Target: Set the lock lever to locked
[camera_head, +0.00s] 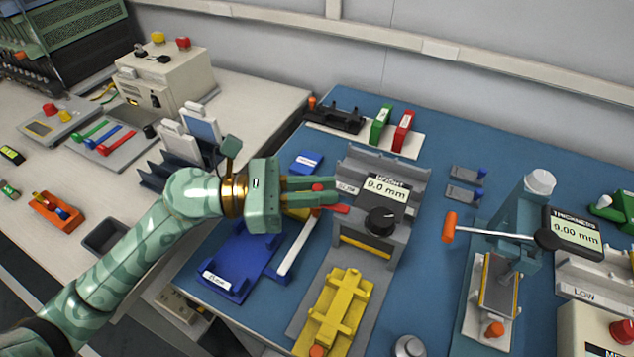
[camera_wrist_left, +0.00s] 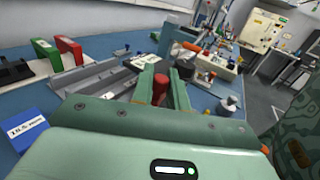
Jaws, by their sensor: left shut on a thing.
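My left gripper (camera_head: 312,191) is shut on a red knob (camera_head: 318,187) at the left side of a grey gauge block (camera_head: 375,215). The block has a 9.0 mm display and a black dial (camera_head: 381,221). In the left wrist view the red knob (camera_wrist_left: 160,88) stands between the two fingers (camera_wrist_left: 160,90). A red piece (camera_head: 338,209) shows just below the fingers, against the block. The fingers hide the lever's base, and I cannot read any locked or unlocked mark. My right gripper is not in view.
A blue tray (camera_head: 237,262) and a white bar (camera_head: 297,245) lie below the gripper. A yellow fixture (camera_head: 335,310) stands in front of the block. A thickness gauge (camera_head: 572,234) with an orange-ended lever (camera_head: 450,227) is to the right. Green and red blocks (camera_head: 403,131) stand behind.

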